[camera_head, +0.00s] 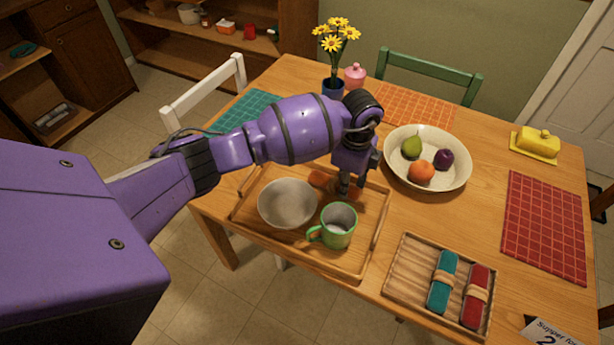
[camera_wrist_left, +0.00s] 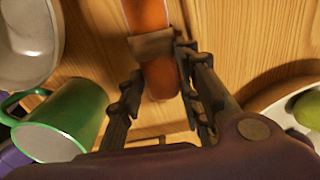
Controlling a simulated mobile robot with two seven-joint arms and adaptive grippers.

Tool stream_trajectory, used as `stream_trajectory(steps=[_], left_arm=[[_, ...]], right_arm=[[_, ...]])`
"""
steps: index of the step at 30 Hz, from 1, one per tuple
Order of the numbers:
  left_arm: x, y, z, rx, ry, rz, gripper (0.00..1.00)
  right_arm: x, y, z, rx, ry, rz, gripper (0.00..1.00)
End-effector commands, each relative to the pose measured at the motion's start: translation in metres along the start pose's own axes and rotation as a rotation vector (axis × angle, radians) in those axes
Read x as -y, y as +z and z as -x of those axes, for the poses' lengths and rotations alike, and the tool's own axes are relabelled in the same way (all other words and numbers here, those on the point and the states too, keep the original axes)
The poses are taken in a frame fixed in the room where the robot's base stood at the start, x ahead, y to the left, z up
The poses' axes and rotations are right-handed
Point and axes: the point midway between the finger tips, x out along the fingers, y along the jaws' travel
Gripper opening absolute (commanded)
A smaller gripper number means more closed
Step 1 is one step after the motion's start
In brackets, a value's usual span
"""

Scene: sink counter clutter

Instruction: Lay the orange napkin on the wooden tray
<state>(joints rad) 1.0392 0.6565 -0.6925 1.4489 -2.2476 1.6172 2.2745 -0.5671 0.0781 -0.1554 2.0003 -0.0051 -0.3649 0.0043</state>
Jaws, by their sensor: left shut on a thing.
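The orange napkin (camera_head: 319,179) is a roll with a tan band, also seen in the left wrist view (camera_wrist_left: 156,82). It lies at the back of the wooden tray (camera_head: 340,265) that holds a bowl and a mug; whether it rests on that tray or hangs just above it, I cannot tell. My left gripper (camera_head: 347,188) points down and is shut on the napkin, its fingers on either side of the roll near the band in the left wrist view (camera_wrist_left: 158,95). The gripper hides part of the napkin. My right gripper is not in view.
A grey bowl (camera_head: 286,203) and green mug (camera_head: 338,225) stand close by. A ridged wooden tray (camera_head: 408,270) at the front holds a teal napkin (camera_head: 442,282) and red napkin (camera_head: 475,297), with bare room at its left. A fruit bowl (camera_head: 453,180) stands right of my gripper.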

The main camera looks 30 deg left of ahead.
Motion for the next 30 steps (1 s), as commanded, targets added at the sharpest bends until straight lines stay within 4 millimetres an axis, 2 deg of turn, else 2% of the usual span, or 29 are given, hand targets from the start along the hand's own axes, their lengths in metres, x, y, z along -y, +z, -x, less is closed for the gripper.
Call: stream_trajectory(steps=[11,12,14,24,26,30], left_arm=[[0.002,-0.001,-0.002,-0.001,-0.006,-0.002,0.06],[0.002,-0.001,-0.003,-0.001,-0.007,-0.002,0.35],[0.002,-0.001,-0.002,-0.001,-0.007,-0.002,0.40],[0.002,-0.001,0.001,-0.001,-0.007,-0.002,0.40],[0.003,-0.001,0.007,-0.001,-0.008,-0.002,0.40],[0.004,-0.001,0.031,0.000,-0.012,-0.004,0.40]], right_arm=[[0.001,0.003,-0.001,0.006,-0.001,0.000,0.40],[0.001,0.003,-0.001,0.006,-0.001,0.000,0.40],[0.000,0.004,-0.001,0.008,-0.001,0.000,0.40],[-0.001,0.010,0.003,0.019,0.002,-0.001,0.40],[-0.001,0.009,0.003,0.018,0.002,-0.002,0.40],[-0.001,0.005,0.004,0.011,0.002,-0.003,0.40]])
